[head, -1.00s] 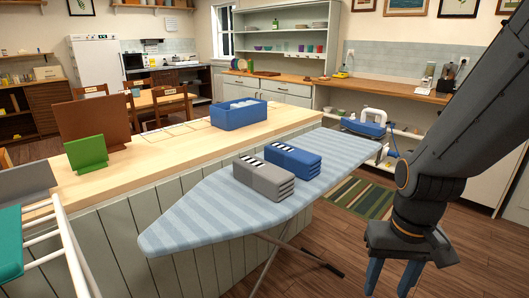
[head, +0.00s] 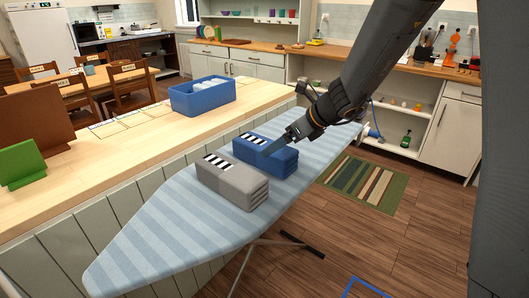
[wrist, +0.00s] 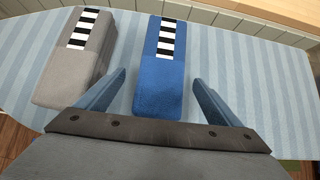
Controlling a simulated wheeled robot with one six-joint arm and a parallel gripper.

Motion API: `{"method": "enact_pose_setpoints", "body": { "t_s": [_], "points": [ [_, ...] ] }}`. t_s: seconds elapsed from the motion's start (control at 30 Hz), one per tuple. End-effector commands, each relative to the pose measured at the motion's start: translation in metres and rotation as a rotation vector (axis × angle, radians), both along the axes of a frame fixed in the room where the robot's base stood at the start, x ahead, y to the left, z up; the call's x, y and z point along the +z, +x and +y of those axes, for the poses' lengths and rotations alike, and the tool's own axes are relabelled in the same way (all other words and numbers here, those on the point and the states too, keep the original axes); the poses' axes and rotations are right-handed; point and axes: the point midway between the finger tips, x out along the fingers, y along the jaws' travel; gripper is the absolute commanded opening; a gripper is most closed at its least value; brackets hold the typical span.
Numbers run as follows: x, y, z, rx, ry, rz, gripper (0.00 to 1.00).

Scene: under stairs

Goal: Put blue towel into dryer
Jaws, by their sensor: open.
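The folded blue towel (head: 268,153) lies on the striped ironing board (head: 150,230), with a black-and-white striped tag on top. It also shows in the wrist view (wrist: 160,85), between and beyond the fingertips. My gripper (wrist: 158,82) is open, its two blue fingers spread to either side of the towel's near end. In the head view my gripper (head: 278,146) is over the towel's right part. I cannot tell whether the fingers touch it. No dryer is recognizable in view.
A folded grey towel (head: 230,182) lies close to the left of the blue one, with a narrow gap. A blue bin (head: 200,98) with white cloth stands on the wooden counter (head: 120,142) behind. An iron-like object is partly hidden behind my arm.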

Motion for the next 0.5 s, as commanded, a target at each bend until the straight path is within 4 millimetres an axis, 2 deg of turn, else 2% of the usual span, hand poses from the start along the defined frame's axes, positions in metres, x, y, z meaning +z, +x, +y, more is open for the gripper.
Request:
{"method": "enact_pose_setpoints", "body": {
  "t_s": [0.5],
  "points": [
    [-0.031,0.020,0.025,-0.014,0.021,0.007,0.88]
  ]
}}
